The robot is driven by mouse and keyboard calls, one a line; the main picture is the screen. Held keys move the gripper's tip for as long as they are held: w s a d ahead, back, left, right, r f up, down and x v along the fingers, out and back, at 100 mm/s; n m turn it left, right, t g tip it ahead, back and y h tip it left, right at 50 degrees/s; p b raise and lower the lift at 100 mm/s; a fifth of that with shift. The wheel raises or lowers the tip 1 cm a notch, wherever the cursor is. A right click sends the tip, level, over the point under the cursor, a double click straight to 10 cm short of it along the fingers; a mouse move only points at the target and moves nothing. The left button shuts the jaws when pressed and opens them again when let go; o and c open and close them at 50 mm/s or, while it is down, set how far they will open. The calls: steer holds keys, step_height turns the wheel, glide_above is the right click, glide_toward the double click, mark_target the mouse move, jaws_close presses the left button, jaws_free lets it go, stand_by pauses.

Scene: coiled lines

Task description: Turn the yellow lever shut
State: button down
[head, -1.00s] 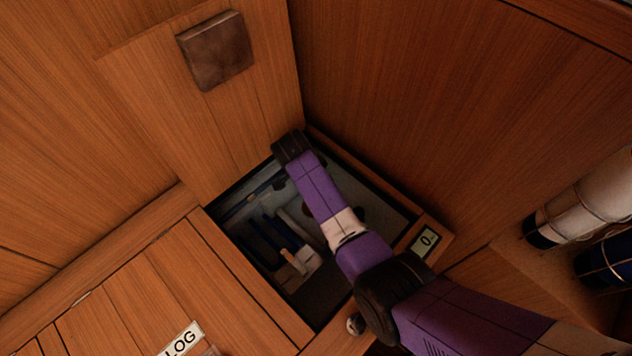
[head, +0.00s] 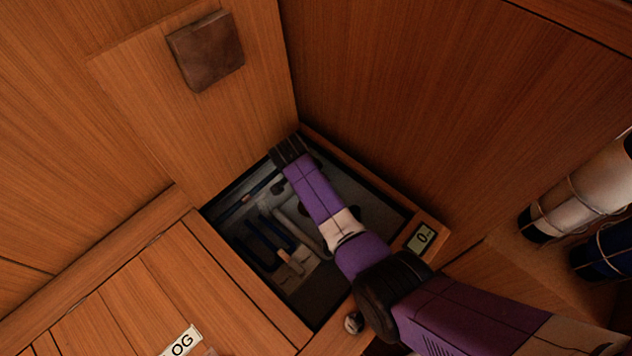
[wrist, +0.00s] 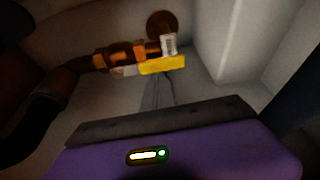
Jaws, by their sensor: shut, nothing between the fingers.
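The yellow lever (wrist: 162,65) shows in the wrist view, on a copper-coloured valve and pipe (wrist: 120,56) near a pale wall. It lies roughly level in the picture, along the right end of the valve. My gripper (wrist: 157,100) is dim in the wrist view; its thin fingers are together just below the lever. Whether they touch it I cannot tell. In the head view my arm reaches down into an open locker (head: 305,275) in the wooden bench; the lever and my fingertips are hidden there.
The locker's wooden rim and walls close in around my arm. Blue and pale hoses or tools (head: 272,232) lie inside on the left. A small display (head: 421,238) reading 0 sits on the right rim. A wooden lid (head: 195,110) stands behind.

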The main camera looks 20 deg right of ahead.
steer(key=shift+s+a+n+p, duration=0.1)
steer(key=shift+a+n+p, duration=0.2)
steer(key=shift+p, duration=0.1)
steer(key=n+p, duration=0.1)
steer(key=p, duration=0.1)
steer(key=a+n+t+p, duration=0.1)
steer(key=n, duration=0.1)
steer(key=shift+s+a+r+y+p, duration=0.15)
steer(key=shift+s+a+y+p, duration=0.05)
steer(key=shift+s+y+p, duration=0.15)
steer(key=s+a+n+t+y+p, duration=0.1)
steer(key=s+a+n+y+p, duration=0.2)
steer(key=n+p, duration=0.5)
steer(key=s+n+y, duration=0.1)
steer(key=s+n, duration=0.1)
steer(key=n, duration=0.2)
steer(key=shift+s+f+n+p, duration=0.3)
steer(key=shift+p, duration=0.1)
steer(key=shift+s, duration=0.15)
steer(key=shift+r, duration=0.1)
